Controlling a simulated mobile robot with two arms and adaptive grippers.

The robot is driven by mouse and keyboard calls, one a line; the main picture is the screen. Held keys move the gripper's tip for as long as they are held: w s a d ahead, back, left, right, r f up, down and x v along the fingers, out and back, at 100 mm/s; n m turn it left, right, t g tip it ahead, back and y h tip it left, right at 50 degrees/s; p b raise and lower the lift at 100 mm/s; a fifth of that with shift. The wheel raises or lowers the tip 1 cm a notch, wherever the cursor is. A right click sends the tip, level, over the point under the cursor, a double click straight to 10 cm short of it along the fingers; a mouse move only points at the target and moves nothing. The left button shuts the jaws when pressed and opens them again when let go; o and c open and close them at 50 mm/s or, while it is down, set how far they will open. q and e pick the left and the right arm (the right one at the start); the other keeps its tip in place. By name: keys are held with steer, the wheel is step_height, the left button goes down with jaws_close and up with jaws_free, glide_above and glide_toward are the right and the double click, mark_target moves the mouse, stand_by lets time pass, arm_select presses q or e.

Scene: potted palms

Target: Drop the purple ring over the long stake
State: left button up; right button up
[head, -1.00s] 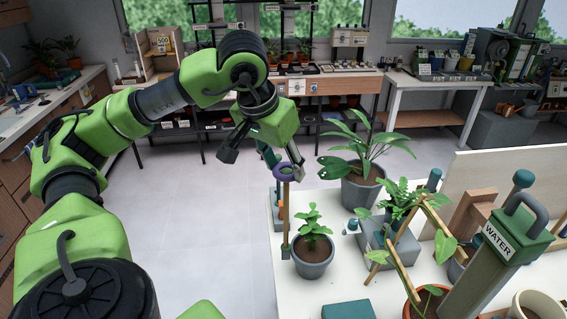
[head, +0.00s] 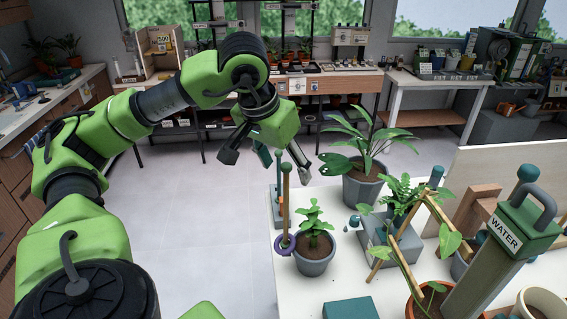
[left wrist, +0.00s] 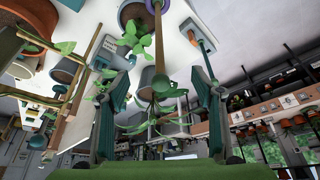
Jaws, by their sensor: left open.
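The purple ring (head: 279,249) lies low around the foot of the long wooden stake (head: 286,205), at the left edge of the white table. The stake stands upright through the ring. In the left wrist view the ring (left wrist: 151,6) shows at the top edge, with the stake (left wrist: 157,40) running down from it. My left gripper (head: 266,160) is open and empty, its fingers spread just above and around the stake's top. In the left wrist view the open fingers (left wrist: 158,100) stand on either side of the stake. My right gripper is not in view.
A small potted plant (head: 314,252) stands right beside the stake. A shorter stake on a grey-blue base (head: 279,215) is just behind. A larger leafy pot (head: 363,188), a trellis (head: 408,262) and a WATER-labelled container (head: 505,243) crowd the right. Open floor lies left of the table.

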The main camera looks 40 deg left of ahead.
arm_select(q)
steer(key=v, duration=1.2)
steer(key=shift+f, duration=0.1)
stand_by(0.9)
